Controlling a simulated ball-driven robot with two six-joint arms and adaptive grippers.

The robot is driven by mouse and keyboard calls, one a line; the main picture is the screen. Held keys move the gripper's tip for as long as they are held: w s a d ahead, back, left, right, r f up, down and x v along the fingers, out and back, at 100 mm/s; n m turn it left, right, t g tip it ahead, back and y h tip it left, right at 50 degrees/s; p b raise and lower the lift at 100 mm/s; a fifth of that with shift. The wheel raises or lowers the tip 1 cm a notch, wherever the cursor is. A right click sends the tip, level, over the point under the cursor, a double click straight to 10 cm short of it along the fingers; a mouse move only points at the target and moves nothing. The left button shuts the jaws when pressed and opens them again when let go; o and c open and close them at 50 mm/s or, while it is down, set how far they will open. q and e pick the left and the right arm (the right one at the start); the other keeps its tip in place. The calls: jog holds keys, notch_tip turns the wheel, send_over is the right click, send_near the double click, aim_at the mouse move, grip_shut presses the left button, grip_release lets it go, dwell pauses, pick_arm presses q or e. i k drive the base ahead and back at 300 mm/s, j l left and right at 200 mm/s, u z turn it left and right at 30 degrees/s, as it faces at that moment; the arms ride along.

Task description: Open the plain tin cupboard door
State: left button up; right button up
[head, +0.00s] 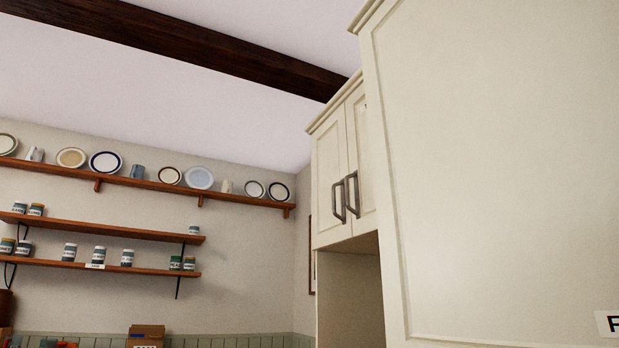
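I see no door that I can tell to be the plain tin cupboard. A cream wall cupboard (331,190) with two panelled doors hangs right of centre. Its two doors look shut, and two dark bar handles (345,196) sit side by side near where they meet. A large cream panel (500,170) fills the right side, close to me. A white label (609,323) with a black letter "F" is cut off at its lower right edge. Neither of my grippers is in view.
Wooden shelves (110,227) on the left wall hold jars, and a higher shelf (150,183) holds plates. A brown cardboard box (146,333) shows at the bottom. An open recess (350,290) lies below the wall cupboard. A dark beam (190,45) crosses the ceiling.

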aim_at(331, 219)
jog(key=i+z, duration=0.25)
jog(key=i+j+z, duration=0.1)
jog(key=z, duration=0.3)
jog(key=i+j+z, duration=0.15)
jog(key=z, duration=0.2)
jog(key=j+z, duration=0.2)
jog(key=z, duration=0.2)
jog(key=i+j, duration=0.05)
